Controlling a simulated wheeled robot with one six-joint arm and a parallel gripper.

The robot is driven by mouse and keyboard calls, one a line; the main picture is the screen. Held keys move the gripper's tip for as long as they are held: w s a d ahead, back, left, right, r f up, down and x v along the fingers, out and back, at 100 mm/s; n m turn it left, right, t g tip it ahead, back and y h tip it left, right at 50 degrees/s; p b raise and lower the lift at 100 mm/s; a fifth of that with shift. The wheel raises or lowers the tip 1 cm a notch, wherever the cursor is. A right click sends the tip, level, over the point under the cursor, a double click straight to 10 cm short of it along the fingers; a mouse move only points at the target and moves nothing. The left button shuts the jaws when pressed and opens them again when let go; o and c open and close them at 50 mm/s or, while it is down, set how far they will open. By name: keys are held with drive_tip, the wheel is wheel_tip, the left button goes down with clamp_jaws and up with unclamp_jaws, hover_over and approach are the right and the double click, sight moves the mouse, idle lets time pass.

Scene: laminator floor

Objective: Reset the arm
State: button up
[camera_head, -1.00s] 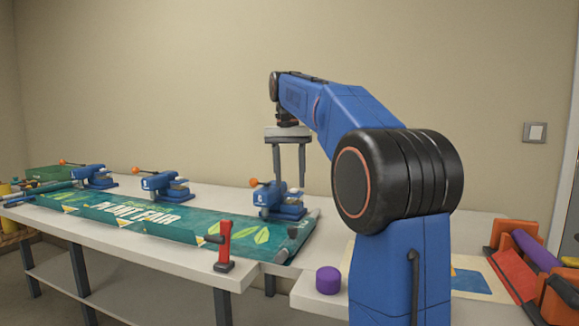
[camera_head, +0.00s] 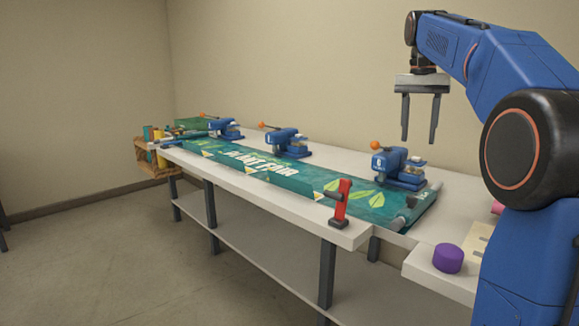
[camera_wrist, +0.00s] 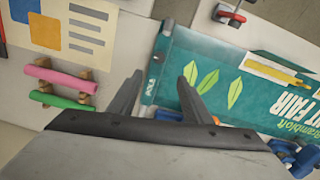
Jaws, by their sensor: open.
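My gripper (camera_head: 421,118) is open and empty in the head view. It hangs with its fingers pointing down, in the air above the right end of the long table. In the wrist view my gripper (camera_wrist: 160,92) shows two dark spread fingers with nothing between them. Below it is the right end of a green banner (camera_head: 285,172) with leaf drawings; the banner also shows in the wrist view (camera_wrist: 215,85). My blue arm reaches in from the right of the head view.
Blue presses with orange knobs (camera_head: 400,168) stand along the banner's back edge. A red clamp (camera_head: 341,203) stands at the table's front edge. A purple cylinder (camera_head: 448,258) sits on a side table. Pink (camera_wrist: 60,78) and green (camera_wrist: 62,99) rolls lie on a rack. Floor at left is clear.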

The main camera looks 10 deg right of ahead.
drive_tip(key=s+a+f+n+t, duration=0.1)
drive_tip(key=s+a+f+n, duration=0.1)
drive_tip(key=s+a+f, duration=0.45)
drive_tip(key=s+a+f+n+t, duration=0.2)
drive_tip(key=s+a+f+n, duration=0.15)
drive_tip(key=s+f, duration=0.45)
drive_tip(key=s+a+f+n+t, duration=0.1)
drive_tip(key=s+a+f, duration=0.1)
drive_tip(key=s+f, duration=0.6)
drive_tip(key=s+a+f+n+t, duration=0.1)
drive_tip(key=s+a+f+n, duration=0.1)
drive_tip(key=s+f, duration=0.6)
wheel_tip(320, 180, down, 4)
drive_tip(key=shift+a+r, duration=0.15)
drive_tip(key=shift+a, duration=0.35)
